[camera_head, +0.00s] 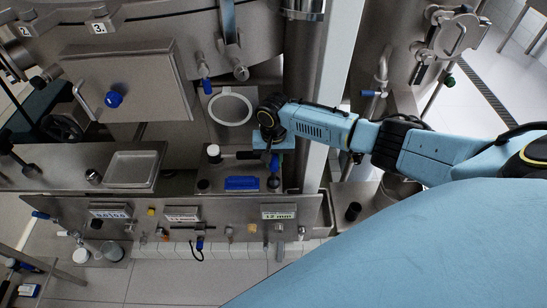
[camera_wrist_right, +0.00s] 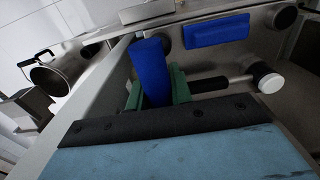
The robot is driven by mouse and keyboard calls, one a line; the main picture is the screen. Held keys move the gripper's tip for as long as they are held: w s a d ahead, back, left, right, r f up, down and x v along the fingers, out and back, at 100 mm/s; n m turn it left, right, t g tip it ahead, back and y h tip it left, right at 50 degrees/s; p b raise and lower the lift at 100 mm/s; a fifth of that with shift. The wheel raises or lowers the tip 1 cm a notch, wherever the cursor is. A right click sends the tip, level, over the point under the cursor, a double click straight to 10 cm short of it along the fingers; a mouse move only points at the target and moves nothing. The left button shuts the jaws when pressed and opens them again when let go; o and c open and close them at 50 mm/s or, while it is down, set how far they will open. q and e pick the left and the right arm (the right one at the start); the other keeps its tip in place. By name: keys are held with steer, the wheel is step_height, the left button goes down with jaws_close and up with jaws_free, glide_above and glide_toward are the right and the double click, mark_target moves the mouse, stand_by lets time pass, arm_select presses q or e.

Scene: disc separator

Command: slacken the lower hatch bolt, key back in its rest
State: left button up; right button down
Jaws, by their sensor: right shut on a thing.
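My right gripper (camera_head: 272,150) reaches in from the right over the steel bench, pointing down. In the right wrist view its green fingers (camera_wrist_right: 158,90) are shut on an upright blue cylindrical handle (camera_wrist_right: 149,62), which looks like the key's grip. The handle's lower end is hidden by the fingers and the gripper body. A blue block (camera_head: 242,183) lies on the bench beside the gripper; it also shows in the right wrist view (camera_wrist_right: 217,29). I cannot tell whether it is the key's rest. A closed hatch (camera_head: 140,85) with a blue knob (camera_head: 113,99) is at upper left. I cannot single out its lower bolt. My left gripper is out of view.
A white-capped black rod (camera_wrist_right: 270,80) lies close by the gripper. A shallow steel tray (camera_head: 132,168) is to the left. A labelled front panel (camera_head: 180,215) with several small fittings runs below. A pale upright post (camera_head: 333,80) stands just right of the gripper.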

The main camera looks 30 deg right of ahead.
stand_by(0.4)
steer(key=shift+w+f+b, duration=0.1)
steer(key=shift+f+b, duration=0.45)
steer(key=shift+f, duration=0.35)
steer(key=c, duration=1.5)
jaws_free()
steer(key=shift+r, duration=0.15)
steer(key=o, duration=0.3)
steer(key=shift+o, duration=0.2)
